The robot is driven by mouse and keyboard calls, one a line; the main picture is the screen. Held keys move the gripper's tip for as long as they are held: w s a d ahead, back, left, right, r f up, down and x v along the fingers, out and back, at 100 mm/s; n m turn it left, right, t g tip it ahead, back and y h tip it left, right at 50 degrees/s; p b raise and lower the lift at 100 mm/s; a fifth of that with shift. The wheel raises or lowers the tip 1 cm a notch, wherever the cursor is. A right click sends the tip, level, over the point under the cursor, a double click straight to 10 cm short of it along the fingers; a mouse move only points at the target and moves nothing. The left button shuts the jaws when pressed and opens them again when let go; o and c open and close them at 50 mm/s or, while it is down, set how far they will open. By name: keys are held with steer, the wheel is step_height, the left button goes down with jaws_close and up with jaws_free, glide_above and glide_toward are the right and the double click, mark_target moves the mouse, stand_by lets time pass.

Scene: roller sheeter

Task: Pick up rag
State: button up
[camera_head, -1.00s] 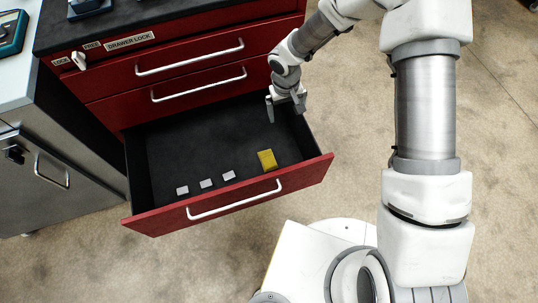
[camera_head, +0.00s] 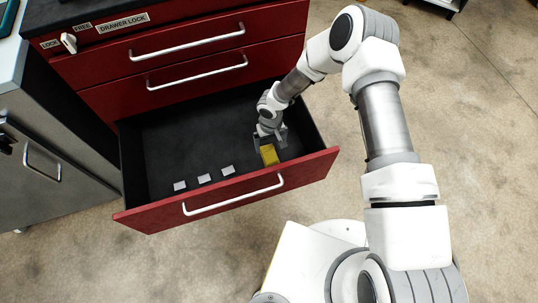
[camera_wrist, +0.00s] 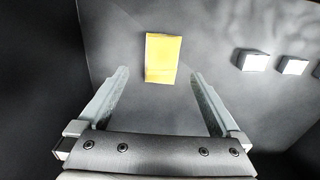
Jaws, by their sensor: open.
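The rag is a small yellow rectangle (camera_head: 269,155) lying in the right part of the open drawer (camera_head: 230,203), near its front. In the wrist view the rag (camera_wrist: 163,58) lies on the dark drawer floor, just beyond and between the fingertips. My gripper (camera_head: 268,140) is inside the drawer, right behind the rag in the head view. In the wrist view my gripper (camera_wrist: 160,80) has its two fingers spread wide with nothing between them. I cannot tell the exact height of the fingers above the rag.
Three small white blocks (camera_head: 204,178) lie in a row left of the rag. The drawer's right wall (camera_head: 303,122) is close to my gripper. Closed red drawers (camera_head: 180,60) stand above and behind. The back left of the drawer floor is clear.

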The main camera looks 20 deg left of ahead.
mark_target(269, 153)
steer(key=f+b, duration=0.1)
steer(key=f, duration=0.2)
steer(key=f+b, duration=0.1)
steer(key=f, duration=0.2)
steer(key=shift+a, duration=0.2)
steer(key=shift+r, duration=0.1)
steer(key=c, duration=1.4)
steer(key=shift+o, duration=0.2)
steer(key=shift+r, duration=0.1)
step_height(269, 153, up, 10)
steer(key=p, duration=0.3)
